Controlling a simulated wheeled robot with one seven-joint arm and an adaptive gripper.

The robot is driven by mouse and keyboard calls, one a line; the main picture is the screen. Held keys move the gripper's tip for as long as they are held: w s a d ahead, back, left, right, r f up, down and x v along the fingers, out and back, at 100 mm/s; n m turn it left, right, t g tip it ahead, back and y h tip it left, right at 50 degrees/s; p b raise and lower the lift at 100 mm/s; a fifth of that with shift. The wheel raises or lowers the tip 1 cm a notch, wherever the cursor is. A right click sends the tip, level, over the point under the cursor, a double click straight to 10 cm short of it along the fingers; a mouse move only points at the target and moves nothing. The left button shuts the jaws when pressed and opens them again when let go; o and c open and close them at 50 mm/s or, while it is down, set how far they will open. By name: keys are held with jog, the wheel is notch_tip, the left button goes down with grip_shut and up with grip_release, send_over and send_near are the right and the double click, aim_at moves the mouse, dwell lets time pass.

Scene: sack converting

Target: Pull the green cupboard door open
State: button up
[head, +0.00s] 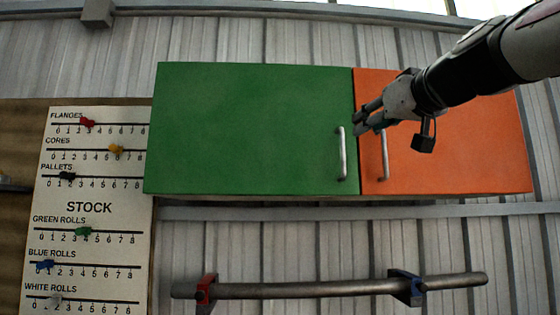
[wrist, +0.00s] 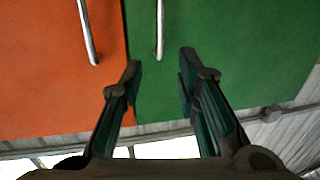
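The green cupboard door (head: 245,125) is shut, flush beside the orange door. Its upright metal handle (head: 341,154) is near its right edge in the head view. My gripper (head: 358,123) is in front of the seam between the doors, a little up and right of that handle. In the wrist view, which is turned over, my gripper (wrist: 160,68) is open and empty. The green door's handle (wrist: 160,28) lines up with the gap between the fingers, beyond the tips and not touching them.
The orange door (head: 460,140) has its own handle (head: 384,155) close to the right of the green one. A stock board (head: 90,208) with coloured markers hangs at left. A metal rail (head: 320,289) runs below the cupboard. The space before the green door is clear.

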aim_at(343, 139)
jog(key=w+p, duration=0.1)
jog(key=w, duration=0.3)
jog(key=w+a+p, duration=0.1)
jog(key=w, duration=0.3)
jog(key=w+a+p, duration=0.1)
jog(key=w, duration=0.3)
jog(key=shift+a, duration=0.25)
jog(key=shift+f, duration=0.1)
grip_shut()
